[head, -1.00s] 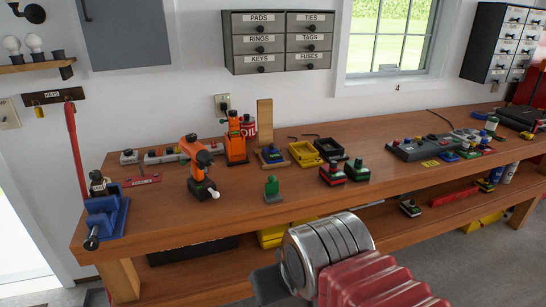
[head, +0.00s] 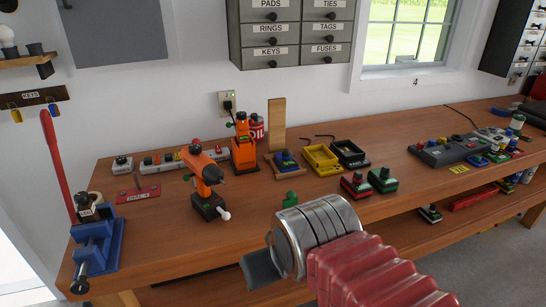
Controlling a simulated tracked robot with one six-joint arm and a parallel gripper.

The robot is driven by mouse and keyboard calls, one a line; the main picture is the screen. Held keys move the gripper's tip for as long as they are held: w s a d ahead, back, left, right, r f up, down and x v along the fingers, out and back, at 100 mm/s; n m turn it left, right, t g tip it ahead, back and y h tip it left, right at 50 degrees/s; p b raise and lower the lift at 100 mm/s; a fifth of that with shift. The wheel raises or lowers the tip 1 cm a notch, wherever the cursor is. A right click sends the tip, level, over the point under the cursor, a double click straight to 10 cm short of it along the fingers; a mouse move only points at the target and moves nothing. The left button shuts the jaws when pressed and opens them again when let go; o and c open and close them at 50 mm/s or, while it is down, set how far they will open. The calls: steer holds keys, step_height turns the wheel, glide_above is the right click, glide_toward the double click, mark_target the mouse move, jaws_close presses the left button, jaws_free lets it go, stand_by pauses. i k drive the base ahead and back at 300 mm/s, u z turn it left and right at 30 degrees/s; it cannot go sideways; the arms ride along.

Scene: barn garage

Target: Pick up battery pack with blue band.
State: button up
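A small dark pack with blue on it (head: 285,160) sits on a wooden stand (head: 277,128) at the middle back of the bench; it may be the blue-banded battery pack, but its band is too small to be sure. Another small blue piece (head: 478,160) lies by the grey charger unit on the right. A red-topped pack (head: 355,185) and a green-topped pack (head: 383,179) stand side by side nearer the front edge. My gripper (head: 262,271) shows only as a dark piece beyond my metal wrist, in front of the bench; its fingers cannot be made out.
An orange drill (head: 206,178) stands left of centre, a blue vise (head: 95,245) at the left end. Yellow (head: 320,160) and black (head: 350,153) trays lie behind the packs. Bare bench lies right of the green-topped pack.

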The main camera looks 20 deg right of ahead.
mark_target(284, 162)
steer(key=z, duration=0.05)
steer(key=i, duration=0.9)
steer(key=z, duration=0.05)
